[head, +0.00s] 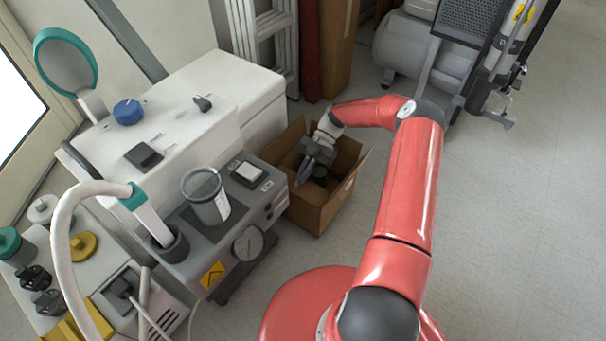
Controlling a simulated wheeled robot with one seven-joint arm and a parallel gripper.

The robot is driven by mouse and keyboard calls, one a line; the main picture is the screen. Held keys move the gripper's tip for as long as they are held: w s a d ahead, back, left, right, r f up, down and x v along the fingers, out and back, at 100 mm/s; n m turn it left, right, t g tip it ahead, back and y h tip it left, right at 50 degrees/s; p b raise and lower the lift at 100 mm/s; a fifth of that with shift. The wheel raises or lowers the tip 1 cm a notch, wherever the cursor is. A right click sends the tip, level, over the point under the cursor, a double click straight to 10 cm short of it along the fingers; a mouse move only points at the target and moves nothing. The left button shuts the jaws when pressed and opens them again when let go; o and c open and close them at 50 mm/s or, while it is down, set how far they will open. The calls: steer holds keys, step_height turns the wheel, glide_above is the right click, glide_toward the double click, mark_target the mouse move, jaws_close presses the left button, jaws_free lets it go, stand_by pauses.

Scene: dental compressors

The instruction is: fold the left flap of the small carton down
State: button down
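The small carton (322,211) is a brown open-topped box on the floor, close to the right side of the grey compressor unit. Its right flap (352,177) stands up and leans outward. The left flap cannot be clearly made out near the unit and my gripper. My gripper (302,178) points down over the carton's opening, towards its left side. Its fingers look close together, but the gap between them is too small to judge. Whether it touches the carton cannot be told. A dark green round thing (320,174) shows inside the carton.
The grey unit with a gauge (248,243) and a clear cup (206,195) stands close on the carton's left.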

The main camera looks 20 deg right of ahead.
steer(key=c, duration=1.6)
jaws_free()
steer(key=shift+c, duration=0.2)
step_height(320, 180, up, 20)
steer(key=p, duration=0.3)
